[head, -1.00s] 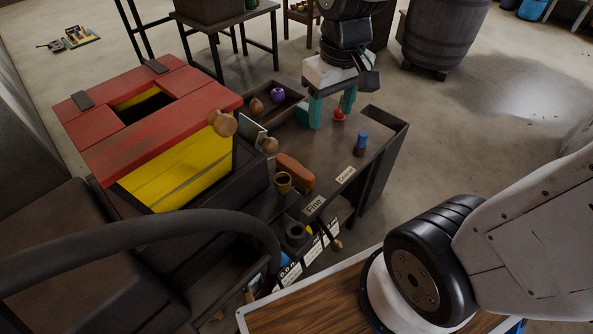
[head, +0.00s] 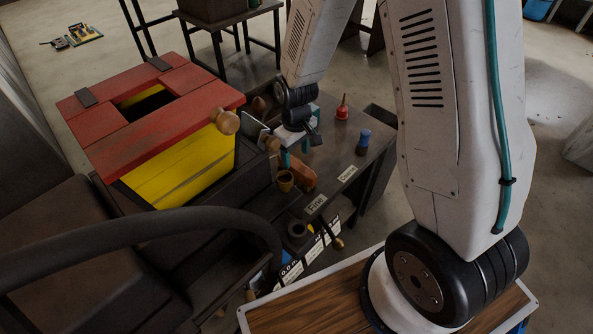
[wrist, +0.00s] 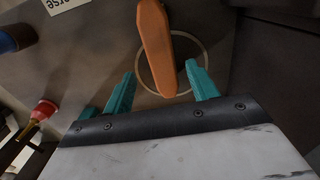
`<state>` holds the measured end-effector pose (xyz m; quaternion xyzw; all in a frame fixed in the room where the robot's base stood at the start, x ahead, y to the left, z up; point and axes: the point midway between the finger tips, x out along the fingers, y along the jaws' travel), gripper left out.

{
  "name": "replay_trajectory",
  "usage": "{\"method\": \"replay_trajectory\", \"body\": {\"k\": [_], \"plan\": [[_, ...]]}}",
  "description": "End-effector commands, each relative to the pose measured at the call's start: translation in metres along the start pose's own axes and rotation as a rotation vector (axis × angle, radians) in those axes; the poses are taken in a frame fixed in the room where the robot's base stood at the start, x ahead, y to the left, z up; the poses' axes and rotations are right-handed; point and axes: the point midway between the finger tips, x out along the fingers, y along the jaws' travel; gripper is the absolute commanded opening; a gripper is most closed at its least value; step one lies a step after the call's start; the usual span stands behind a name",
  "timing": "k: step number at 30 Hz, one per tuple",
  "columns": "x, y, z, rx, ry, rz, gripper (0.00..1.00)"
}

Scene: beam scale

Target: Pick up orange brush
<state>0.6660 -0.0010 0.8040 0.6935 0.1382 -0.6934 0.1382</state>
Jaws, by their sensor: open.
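The orange brush (head: 307,181) lies on the dark bench top, beside a small brown cup. In the wrist view its smooth orange back (wrist: 157,45) points toward me, and its near end lies in line with the gap between the fingers. My gripper (head: 295,153) is open and empty, with teal fingers, just behind the brush in the head view. In the wrist view the gripper (wrist: 160,70) has one finger on each side of the brush's near end. The fingers look to be above the bench; the exact height is hard to tell.
The brown cup (head: 285,181) stands left of the brush. A blue-topped cylinder (head: 362,142) and a red funnel-shaped bottle (head: 342,108) stand to the right. A yellow box with a red lid (head: 180,165) rises at left. "Fine" (head: 316,205) and "Coarse" (head: 347,174) labels mark the front edge.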

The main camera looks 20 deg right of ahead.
Motion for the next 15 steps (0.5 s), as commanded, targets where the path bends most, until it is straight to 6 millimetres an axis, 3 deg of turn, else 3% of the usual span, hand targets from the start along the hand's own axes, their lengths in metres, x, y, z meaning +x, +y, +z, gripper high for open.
{"method": "replay_trajectory", "body": {"k": [9, 15], "plan": [[0.044, -0.004, 0.006, 0.0, -0.002, -0.001, 0.58], [0.05, -0.004, 0.006, 0.001, 0.0, 0.0, 0.58]]}}
